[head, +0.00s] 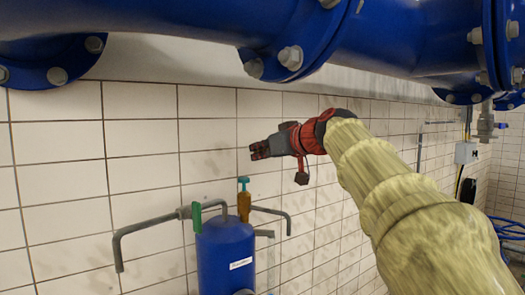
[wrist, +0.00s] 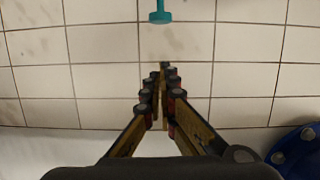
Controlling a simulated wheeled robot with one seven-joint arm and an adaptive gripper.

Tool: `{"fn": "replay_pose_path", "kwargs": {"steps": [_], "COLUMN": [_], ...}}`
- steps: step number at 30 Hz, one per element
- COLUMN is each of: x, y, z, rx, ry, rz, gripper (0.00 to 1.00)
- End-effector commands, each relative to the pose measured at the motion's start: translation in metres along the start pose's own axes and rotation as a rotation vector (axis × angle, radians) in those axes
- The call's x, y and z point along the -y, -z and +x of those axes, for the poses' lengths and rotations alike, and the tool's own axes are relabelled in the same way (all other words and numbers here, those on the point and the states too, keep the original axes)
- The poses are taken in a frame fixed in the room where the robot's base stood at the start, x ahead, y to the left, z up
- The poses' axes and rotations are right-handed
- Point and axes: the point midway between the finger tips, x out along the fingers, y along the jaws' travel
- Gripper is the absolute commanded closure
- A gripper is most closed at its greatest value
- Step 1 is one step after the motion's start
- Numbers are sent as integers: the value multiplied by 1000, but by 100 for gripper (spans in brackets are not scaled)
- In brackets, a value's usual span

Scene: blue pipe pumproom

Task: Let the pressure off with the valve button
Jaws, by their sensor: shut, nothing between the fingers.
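The valve button is a small teal knob (head: 243,181) on top of a brass valve body (head: 243,206). The brass valve stands upright on a blue pressure tank (head: 225,250) in front of the tiled wall. My gripper (head: 257,151) is shut and empty. In the head view it is above the teal knob and slightly to its right, with a visible gap. In the wrist view the closed fingertips (wrist: 164,70) are in the middle, and a teal piece (wrist: 160,16) shows beyond them at the top edge. The fingers do not touch it.
A green lever (head: 197,217) and grey bent pipes (head: 145,228) stand beside the brass valve on the tank. Large blue flanged pipes (head: 400,40) run overhead, above my arm. A grey box (head: 466,153) hangs on the wall at right. Bare tiled wall is behind the gripper.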

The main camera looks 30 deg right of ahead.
Motion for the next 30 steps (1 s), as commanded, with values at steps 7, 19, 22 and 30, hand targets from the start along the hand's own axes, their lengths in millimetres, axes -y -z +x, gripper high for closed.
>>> {"fn": "replay_pose_path", "kwargs": {"steps": [7, 19, 22, 30], "x": [1, 0, 0, 0], "y": [2, -37, -39, -39], "z": [50, 66, 66, 66], "rx": [2, 1, 0, 0], "ry": [3, 0, 0, 0], "rz": [0, 1, 0, 0], "gripper": [100, 100, 100, 100]}}
